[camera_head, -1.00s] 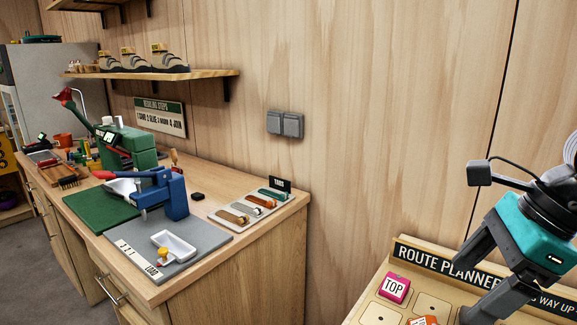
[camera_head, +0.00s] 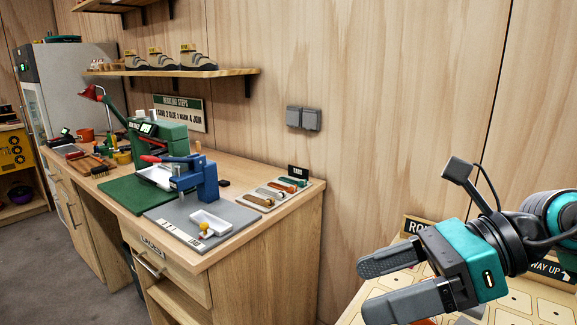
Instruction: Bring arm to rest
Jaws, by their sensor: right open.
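My right gripper (camera_head: 390,283) is at the lower right, a teal housing with two dark grey fingers pointing left. The fingers are spread apart, with nothing between them. It is above the route planner board (camera_head: 548,308), and it hides much of the board and its sign. My left gripper is out of view.
A wooden workbench (camera_head: 262,238) stands at the left with a blue press (camera_head: 205,178), a green machine (camera_head: 165,136), a white tray (camera_head: 211,224) and a tabs holder (camera_head: 268,198). A shelf with shoes (camera_head: 195,62) hangs above. Open floor (camera_head: 75,270) lies at the left.

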